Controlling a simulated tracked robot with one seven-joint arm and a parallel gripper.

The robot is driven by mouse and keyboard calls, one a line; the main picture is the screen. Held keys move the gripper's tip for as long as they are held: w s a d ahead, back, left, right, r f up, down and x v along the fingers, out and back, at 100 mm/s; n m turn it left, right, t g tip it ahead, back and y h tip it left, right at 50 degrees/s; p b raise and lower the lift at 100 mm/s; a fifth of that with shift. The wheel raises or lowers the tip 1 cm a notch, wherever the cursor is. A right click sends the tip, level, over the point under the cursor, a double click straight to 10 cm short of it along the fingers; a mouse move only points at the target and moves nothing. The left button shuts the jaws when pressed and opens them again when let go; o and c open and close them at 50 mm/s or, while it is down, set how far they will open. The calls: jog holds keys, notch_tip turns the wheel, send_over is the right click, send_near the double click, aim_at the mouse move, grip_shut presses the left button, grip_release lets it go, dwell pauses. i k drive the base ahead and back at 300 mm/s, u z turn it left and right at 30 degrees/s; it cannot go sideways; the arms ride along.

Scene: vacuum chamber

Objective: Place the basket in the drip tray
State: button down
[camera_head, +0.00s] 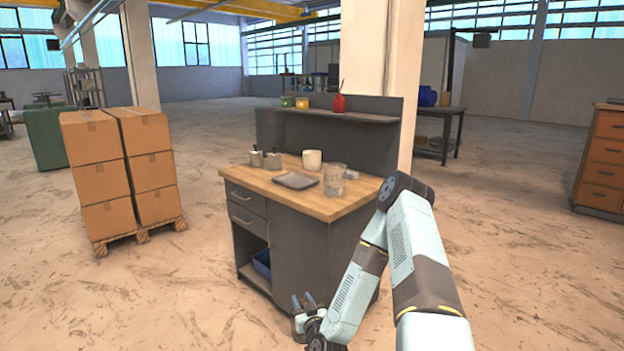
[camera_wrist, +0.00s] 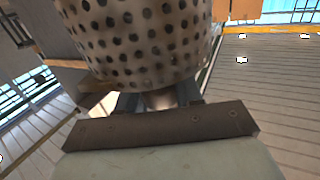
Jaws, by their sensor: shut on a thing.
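The basket (camera_wrist: 145,40) is a perforated metal cylinder that fills the upper middle of the wrist view. My gripper (camera_wrist: 158,100) is shut on it at its near end; the contact is mostly hidden. In the head view my gripper (camera_head: 306,304) is low, in front of the workbench's lower right part and below its top. I cannot make out the basket there. The drip tray (camera_head: 296,181) appears to be the shallow grey tray lying flat on the wooden bench top. It looks empty and is well above and apart from my gripper.
The workbench (camera_head: 290,240) also bears a glass vessel (camera_head: 333,181) right of the tray, a cream cup (camera_head: 312,159) behind it and two small metal containers (camera_head: 264,158) behind left. A shelf (camera_head: 335,116) runs along the back. Stacked cartons (camera_head: 120,165) stand left.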

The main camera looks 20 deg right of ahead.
aim_at(299, 182)
jog(key=z, duration=0.1)
jog(key=i, duration=1)
jog(key=z, duration=0.1)
